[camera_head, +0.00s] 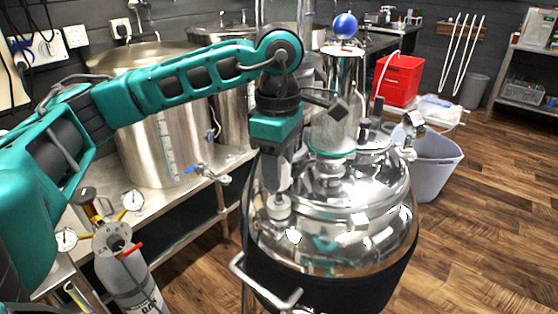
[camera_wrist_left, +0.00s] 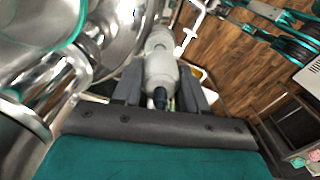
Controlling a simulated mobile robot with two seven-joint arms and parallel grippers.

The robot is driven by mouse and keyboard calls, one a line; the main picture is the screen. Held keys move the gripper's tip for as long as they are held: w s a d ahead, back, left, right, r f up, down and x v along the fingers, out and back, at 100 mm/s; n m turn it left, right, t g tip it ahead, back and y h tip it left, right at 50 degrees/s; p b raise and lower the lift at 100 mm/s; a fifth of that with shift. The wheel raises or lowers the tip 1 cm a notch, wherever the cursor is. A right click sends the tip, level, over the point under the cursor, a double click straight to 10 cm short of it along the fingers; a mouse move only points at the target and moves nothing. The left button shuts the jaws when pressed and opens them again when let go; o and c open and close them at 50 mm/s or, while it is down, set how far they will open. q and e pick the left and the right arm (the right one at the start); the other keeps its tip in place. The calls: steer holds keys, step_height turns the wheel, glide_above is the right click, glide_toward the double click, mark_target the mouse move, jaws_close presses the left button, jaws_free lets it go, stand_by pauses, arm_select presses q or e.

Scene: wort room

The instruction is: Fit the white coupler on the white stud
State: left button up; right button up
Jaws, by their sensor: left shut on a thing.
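My left gripper (camera_head: 279,188) points down over the left side of the shiny steel vessel's domed lid (camera_head: 330,240). It is shut on the white coupler (camera_head: 278,207), a pale round piece at the fingertips, close above the lid. In the left wrist view, the coupler (camera_wrist_left: 161,76) lies between the two dark fingers of the left gripper (camera_wrist_left: 160,88), with a dark end toward the palm. I cannot make out the white stud apart from the coupler. Whether the two touch is hidden. My right gripper does not show.
A gas cylinder (camera_head: 125,265) with gauges stands at the lower left. Steel pots (camera_head: 160,140) stand on the bench behind.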

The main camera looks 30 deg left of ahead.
mark_target(278, 194)
arm_select(q)
step_height(278, 194, down, 3)
steer(key=shift+r+b, duration=0.1)
steer(key=shift+b, duration=0.65)
steer(key=shift+f, duration=0.2)
stand_by(0.6)
steer(key=shift+f+b, duration=0.6)
steer(key=shift+b, duration=0.1)
steer(key=o, duration=0.8)
